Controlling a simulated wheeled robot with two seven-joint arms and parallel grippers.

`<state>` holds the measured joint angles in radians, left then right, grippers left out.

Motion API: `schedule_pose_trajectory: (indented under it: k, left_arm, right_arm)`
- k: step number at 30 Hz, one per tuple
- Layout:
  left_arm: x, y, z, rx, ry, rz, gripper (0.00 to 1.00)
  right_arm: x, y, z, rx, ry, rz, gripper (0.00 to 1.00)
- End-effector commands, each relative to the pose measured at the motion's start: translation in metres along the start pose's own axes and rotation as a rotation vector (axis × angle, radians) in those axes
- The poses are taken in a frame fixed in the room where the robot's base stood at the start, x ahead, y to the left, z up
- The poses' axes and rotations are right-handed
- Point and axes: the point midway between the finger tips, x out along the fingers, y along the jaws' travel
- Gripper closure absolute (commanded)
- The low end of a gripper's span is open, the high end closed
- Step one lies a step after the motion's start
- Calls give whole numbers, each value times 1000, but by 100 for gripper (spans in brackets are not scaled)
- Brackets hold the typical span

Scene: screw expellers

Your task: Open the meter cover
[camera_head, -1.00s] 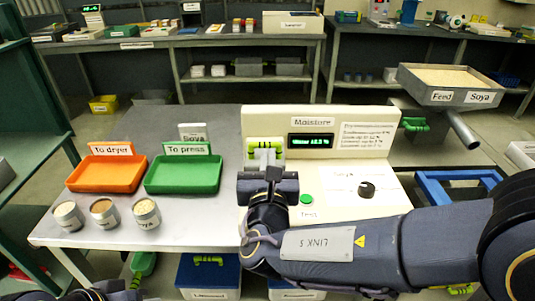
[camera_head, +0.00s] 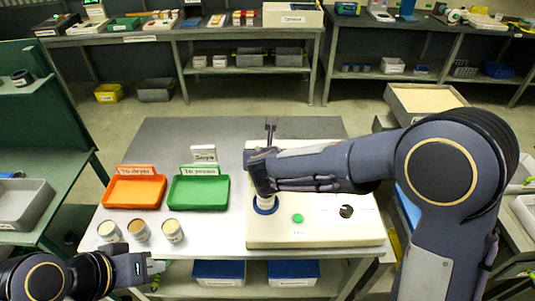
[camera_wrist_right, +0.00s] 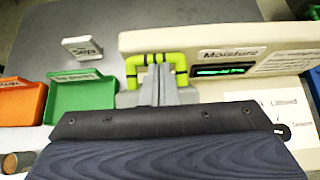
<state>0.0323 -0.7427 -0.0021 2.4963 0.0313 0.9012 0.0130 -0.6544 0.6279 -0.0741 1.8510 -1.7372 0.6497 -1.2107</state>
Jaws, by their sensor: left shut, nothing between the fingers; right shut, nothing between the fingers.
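The cream moisture meter (camera_head: 330,232) stands on the grey bench, with a green button and a black knob on its deck. In the right wrist view its yellow-green handle (camera_wrist_right: 133,68) rises in front of the panel, with a grey part (camera_wrist_right: 185,96) below. My right gripper (camera_wrist_right: 160,80) is shut and empty, its fingertips overlapping the handle in that view; contact cannot be told. In the head view my right gripper (camera_head: 271,128) and arm hide the handle and display. A blue ring (camera_head: 265,206) shows below my wrist. My left gripper (camera_head: 158,266) is shut at lower left, away from the meter.
An orange tray (camera_head: 134,191) and a green tray (camera_head: 198,193) lie left of the meter. Several small sample cups (camera_head: 140,231) stand in front of them. A feed hopper (camera_head: 425,98) is at right. Blue-lidded bins (camera_head: 218,273) sit under the bench.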

Motion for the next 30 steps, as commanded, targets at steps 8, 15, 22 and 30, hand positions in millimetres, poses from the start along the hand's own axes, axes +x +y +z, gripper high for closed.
schedule_pose_trajectory:
  k: [8,15,22,30]
  left_arm:
    - [-4,2,-2,0,0,0,100]
    - [-5,2,-2,0,0,0,100]
    - [-5,2,-3,0,0,0,100]
    - [-5,2,-3,0,0,0,100]
  right_arm:
    - [19,-1,20,1,0,-3,100]
    - [32,-1,27,0,3,-2,100]
    - [38,-1,29,-2,6,-3,100]
    - [39,-1,28,-2,9,-3,100]
